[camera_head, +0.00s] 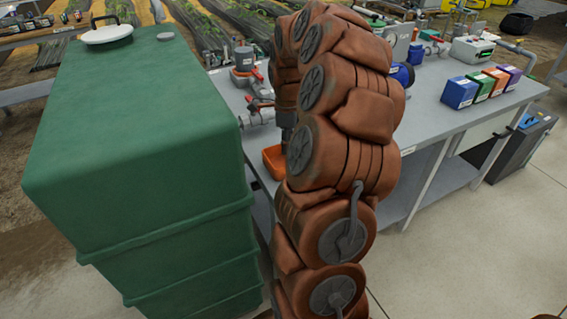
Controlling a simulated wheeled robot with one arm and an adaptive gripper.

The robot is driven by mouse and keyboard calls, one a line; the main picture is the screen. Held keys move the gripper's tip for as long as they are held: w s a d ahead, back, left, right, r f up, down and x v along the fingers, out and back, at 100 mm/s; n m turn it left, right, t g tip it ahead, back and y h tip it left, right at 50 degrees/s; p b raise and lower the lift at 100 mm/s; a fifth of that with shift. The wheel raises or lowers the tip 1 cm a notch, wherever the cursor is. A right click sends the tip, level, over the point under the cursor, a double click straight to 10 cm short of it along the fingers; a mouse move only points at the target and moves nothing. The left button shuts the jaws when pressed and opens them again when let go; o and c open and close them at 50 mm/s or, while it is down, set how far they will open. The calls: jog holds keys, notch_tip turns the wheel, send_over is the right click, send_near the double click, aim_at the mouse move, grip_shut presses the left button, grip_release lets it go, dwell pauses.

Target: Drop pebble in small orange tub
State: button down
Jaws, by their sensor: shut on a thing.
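The small orange tub (272,160) sits on the grey bench, just left of my arm, which hides its right part. My gripper (286,138) shows only as a narrow dark piece at the end of my arm, pointing down over or close to the tub. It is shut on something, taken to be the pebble. The pebble itself is hidden, and the fingertips are mostly covered by my arm. I cannot tell how high the gripper is above the tub.
A large green tank (140,150) stands close on the left. Several coloured boxes (459,92) stand on the bench at right. Open floor (480,230) lies at the lower right.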

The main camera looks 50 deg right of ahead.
jog(key=c, duration=0.9)
grip_release()
notch_tip(320, 180, up, 12)
dwell(0.7)
